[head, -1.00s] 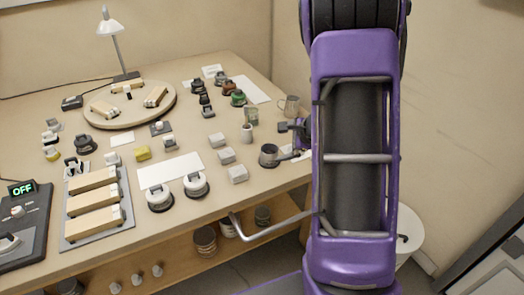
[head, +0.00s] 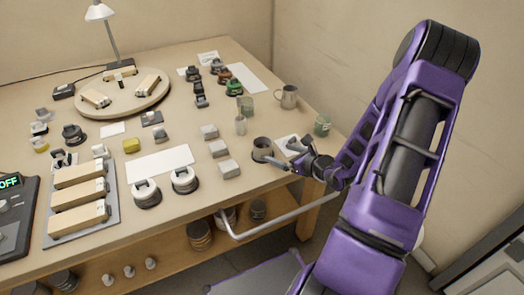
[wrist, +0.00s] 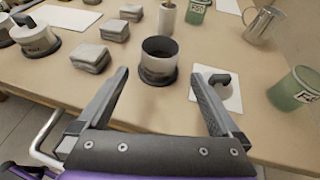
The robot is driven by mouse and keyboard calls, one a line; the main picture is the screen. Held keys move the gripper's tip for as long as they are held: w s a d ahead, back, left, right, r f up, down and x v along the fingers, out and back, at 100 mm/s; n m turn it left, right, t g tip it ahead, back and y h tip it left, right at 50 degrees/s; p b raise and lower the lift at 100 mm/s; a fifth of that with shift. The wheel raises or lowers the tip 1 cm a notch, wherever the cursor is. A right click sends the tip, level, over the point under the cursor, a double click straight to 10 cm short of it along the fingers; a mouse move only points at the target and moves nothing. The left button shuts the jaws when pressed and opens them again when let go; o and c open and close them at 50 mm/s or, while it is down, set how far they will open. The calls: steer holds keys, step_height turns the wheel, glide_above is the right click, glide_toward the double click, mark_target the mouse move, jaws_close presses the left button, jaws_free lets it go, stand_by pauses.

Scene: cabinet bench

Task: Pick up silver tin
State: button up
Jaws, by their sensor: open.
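The silver tin, which I take to be the open-topped grey metal cylinder with a dark inside, stands upright near the bench's front right edge in the head view (head: 262,150). It also shows in the wrist view (wrist: 158,62), just beyond the fingertips and roughly centred between them. My gripper (head: 286,156) is open and empty, low over the bench front beside the tin. In the wrist view the gripper (wrist: 160,78) has its two fingers spread wider than the tin. I cannot tell whether a finger touches it.
A green jar (wrist: 296,90) and a metal mug (wrist: 262,24) stand further right. Grey blocks (wrist: 92,57) sit to the left. A rail (head: 270,228) runs along the bench front.

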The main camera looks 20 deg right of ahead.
glide_toward(257, 144)
steer(key=x, duration=0.2)
steer(key=b+x, duration=0.1)
steer(key=x, duration=0.2)
steer(key=shift+s+d+f, duration=0.1)
steer(key=shift+s+f, duration=0.05)
steer(key=shift+f, duration=0.1)
steer(key=shift+b+x, duration=0.35)
steer(key=shift+x, duration=2.55)
steer(key=shift+r, duration=0.15)
steer(key=c, duration=1.3)
steer(key=shift+c, duration=0.8)
steer(key=shift+r, duration=0.15)
